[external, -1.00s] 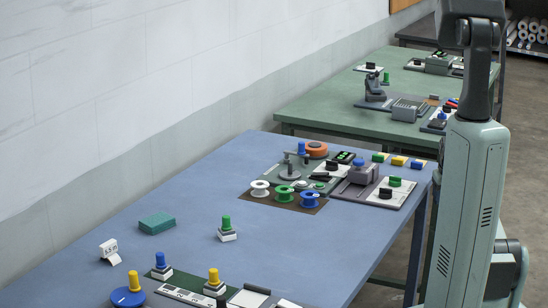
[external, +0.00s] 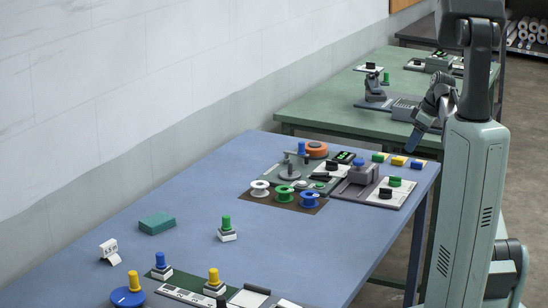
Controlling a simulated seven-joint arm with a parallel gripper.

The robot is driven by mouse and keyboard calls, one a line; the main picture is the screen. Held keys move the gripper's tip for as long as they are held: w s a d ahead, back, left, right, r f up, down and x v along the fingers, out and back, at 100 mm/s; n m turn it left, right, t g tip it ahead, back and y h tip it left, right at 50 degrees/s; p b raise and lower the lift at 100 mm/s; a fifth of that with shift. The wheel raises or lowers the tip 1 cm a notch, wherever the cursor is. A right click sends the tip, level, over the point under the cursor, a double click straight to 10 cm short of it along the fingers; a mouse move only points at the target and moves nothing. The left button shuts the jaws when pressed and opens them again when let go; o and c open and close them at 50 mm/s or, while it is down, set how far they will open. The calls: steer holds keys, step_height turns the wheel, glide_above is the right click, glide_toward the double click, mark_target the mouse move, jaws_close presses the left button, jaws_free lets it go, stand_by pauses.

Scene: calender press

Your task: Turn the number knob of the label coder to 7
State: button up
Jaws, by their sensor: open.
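No label or number marks the label coder clearly, so I cannot tell which device it is. On the blue table, a grey press-like device (external: 362,174) stands beside a white panel with a green knob (external: 395,181) and a black knob (external: 386,193). Another black knob (external: 332,168) sits by a small display with green digits (external: 345,157), too small to read. No dial number is legible. My gripper (external: 411,147) is open and points down, in the air near the far right corner of the blue table. It appears apart from every knob; its fingers are barely resolved.
White, green and blue spools (external: 284,194) stand near the devices. A teal block (external: 157,223) and a green-topped stamp (external: 227,228) stand left. The middle of the blue table (external: 290,250) is clear. A green table (external: 330,112) stands behind.

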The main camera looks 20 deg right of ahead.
mark_target(396, 177)
steer(key=x, duration=1.2)
steer(key=shift+f, duration=0.35)
steer(key=c, duration=1)
